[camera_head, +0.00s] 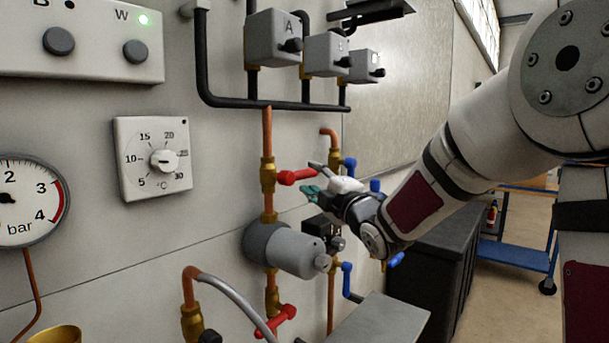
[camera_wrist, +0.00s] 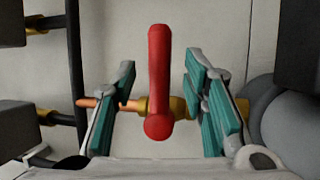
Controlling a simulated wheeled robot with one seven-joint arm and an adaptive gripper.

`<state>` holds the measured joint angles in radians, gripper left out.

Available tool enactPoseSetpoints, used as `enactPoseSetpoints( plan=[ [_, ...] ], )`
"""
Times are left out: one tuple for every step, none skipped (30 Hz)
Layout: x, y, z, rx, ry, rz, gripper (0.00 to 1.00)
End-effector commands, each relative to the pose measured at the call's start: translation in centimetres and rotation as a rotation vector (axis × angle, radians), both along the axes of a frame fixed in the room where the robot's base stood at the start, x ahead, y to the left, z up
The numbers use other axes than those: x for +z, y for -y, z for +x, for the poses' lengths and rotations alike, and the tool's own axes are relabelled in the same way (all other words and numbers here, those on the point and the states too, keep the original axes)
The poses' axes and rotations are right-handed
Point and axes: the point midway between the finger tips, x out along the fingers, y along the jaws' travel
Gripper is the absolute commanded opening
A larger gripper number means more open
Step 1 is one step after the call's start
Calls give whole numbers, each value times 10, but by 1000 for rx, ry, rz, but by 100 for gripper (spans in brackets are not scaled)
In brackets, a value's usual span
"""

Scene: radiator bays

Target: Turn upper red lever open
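The upper red lever (camera_head: 297,176) sits on a brass valve (camera_head: 268,174) in the upright copper pipe. It points out to the right, across the pipe. In the wrist view, the red lever (camera_wrist: 159,75) stands between the two teal-padded fingers of my gripper (camera_wrist: 162,108), with a gap on each side. The pipe and brass fitting run sideways behind it there. In the head view, my gripper (camera_head: 314,181) is open just right of the lever; its far finger is partly hidden.
A lower red lever (camera_head: 283,316) and a grey pump (camera_head: 288,250) are below on the same pipe. Blue levers (camera_head: 349,167) are on the pipe behind my gripper. Grey boxes (camera_head: 273,38) hang above; a dial thermostat (camera_head: 153,159) and a pressure gauge (camera_head: 28,201) are left.

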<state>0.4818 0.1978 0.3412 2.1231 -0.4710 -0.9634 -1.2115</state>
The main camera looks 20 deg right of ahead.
Motion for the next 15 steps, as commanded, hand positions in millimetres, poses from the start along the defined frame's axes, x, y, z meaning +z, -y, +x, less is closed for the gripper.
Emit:
enactPoseSetpoints(
  plan=[
    [2, -2, 9, 1, 1, 2, 40],
    [2, -3, 13, 0, 0, 3, 40],
    [3, -4, 19, -1, 0, 3, 40],
    [4, -5, 22, -1, -1, 2, 40],
    [5, -6, 26, 0, 1, 1, 40],
    [5, -7, 29, 0, 0, 2, 40],
    [6, -8, 32, 0, 0, 2, 40],
    [6, -8, 34, 0, 0, 1, 40],
    [7, -9, 36, 0, 0, 1, 40],
    [7, -9, 37, 0, 0, 1, 40],
    [7, -9, 38, 0, 0, 1, 40],
    [7, -9, 39, 0, 0, 1, 40],
    [7, -9, 40, 0, 0, 1, 40],
    [7, -9, 40, 0, 0, 1, 40],
    [7, -9, 40, -1, 0, 1, 40]
  ],
)
